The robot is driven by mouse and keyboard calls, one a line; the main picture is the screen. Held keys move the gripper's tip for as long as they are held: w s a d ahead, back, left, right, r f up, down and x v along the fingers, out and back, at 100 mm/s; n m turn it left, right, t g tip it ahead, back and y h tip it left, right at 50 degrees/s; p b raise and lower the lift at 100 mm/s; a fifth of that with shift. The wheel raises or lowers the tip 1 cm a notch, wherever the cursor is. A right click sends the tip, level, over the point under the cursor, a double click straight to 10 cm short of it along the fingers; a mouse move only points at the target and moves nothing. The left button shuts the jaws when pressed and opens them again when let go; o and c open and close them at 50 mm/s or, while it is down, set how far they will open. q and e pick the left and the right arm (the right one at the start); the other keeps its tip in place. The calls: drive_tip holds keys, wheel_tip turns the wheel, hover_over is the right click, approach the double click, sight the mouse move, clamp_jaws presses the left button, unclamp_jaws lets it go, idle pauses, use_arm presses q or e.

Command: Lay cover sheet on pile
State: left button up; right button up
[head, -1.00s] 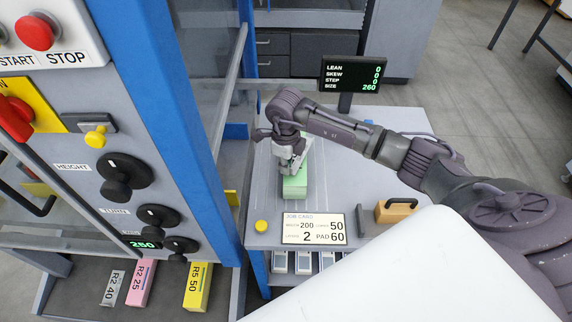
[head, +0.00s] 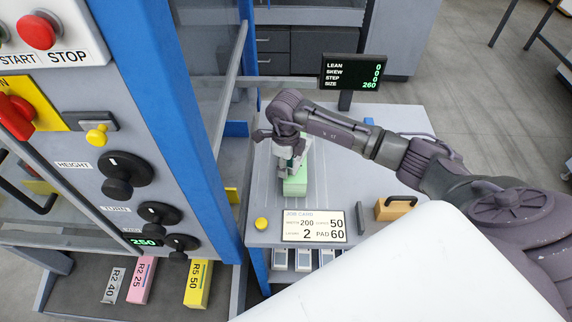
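A light green pile (head: 296,185) stands on the grey side table, behind the job card. My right gripper (head: 287,170) reaches in from the right and points down at the far left part of the pile. Its fingertips are small and partly hidden by the wrist, so I cannot tell whether they are open or shut, or whether they touch the pile. I cannot make out a separate cover sheet. My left gripper is not in view.
The job card (head: 314,226), a yellow button (head: 261,224) and a tan block with a dark handle (head: 396,208) are near the table's front. A display (head: 352,72) stands behind. The blue-framed machine (head: 180,120) bounds the left.

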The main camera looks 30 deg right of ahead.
wheel_tip(320, 180, up, 12)
drive_tip(key=b, duration=0.2)
drive_tip(key=shift+b, duration=0.3)
idle(0.3)
